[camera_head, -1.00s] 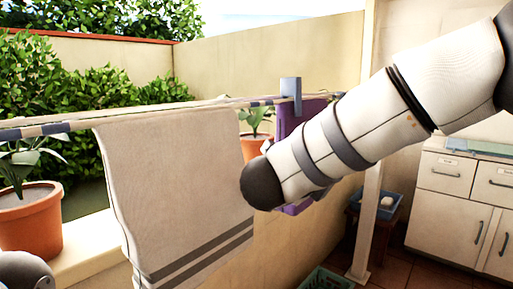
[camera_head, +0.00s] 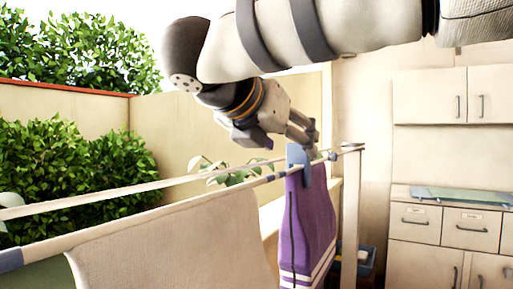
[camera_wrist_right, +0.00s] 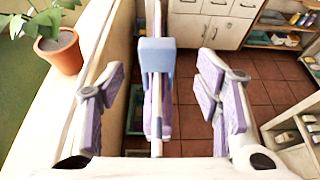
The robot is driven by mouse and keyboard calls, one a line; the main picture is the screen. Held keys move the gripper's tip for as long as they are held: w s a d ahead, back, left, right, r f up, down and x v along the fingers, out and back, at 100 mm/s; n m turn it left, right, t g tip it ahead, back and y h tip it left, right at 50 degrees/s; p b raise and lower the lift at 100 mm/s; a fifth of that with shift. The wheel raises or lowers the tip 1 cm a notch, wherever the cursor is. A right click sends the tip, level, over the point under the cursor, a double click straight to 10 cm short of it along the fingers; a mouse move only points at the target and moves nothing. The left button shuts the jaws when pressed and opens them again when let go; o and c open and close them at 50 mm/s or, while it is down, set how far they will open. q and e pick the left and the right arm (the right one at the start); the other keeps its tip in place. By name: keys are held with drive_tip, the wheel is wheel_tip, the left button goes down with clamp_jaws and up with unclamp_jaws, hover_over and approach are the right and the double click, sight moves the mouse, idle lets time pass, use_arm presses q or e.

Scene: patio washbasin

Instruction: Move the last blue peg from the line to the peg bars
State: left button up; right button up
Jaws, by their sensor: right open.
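A blue peg (camera_head: 298,163) sits on the line (camera_head: 222,190), clipped over the top of a purple towel (camera_head: 308,228) with pale stripes. My right gripper (camera_head: 312,138) is just above and behind the peg. In the right wrist view the gripper (camera_wrist_right: 160,90) is open, its purple-padded fingers on either side of the line. The blue peg (camera_wrist_right: 156,56) shows between and slightly beyond them, apart from both. I cannot make out the peg bars. My left gripper is out of view.
A beige towel (camera_head: 180,250) hangs on the line at left. A potted plant (camera_wrist_right: 60,50) stands on the wall ledge beside the line. White cabinets (camera_head: 440,225) with a glassy tray (camera_head: 462,196) on top are at right. A post (camera_head: 350,210) stands at the line's end.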

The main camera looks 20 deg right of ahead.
sight(296, 151)
drive_tip(key=x, duration=0.6)
drive_tip(key=shift+w+d+f, duration=0.1)
drive_tip(key=shift+w+d, duration=0.05)
drive_tip(key=shift+w, duration=0.1)
drive_tip(key=shift+c, duration=0.3)
drive_tip(key=c, duration=1.2)
drive_tip(key=shift+r, duration=3)
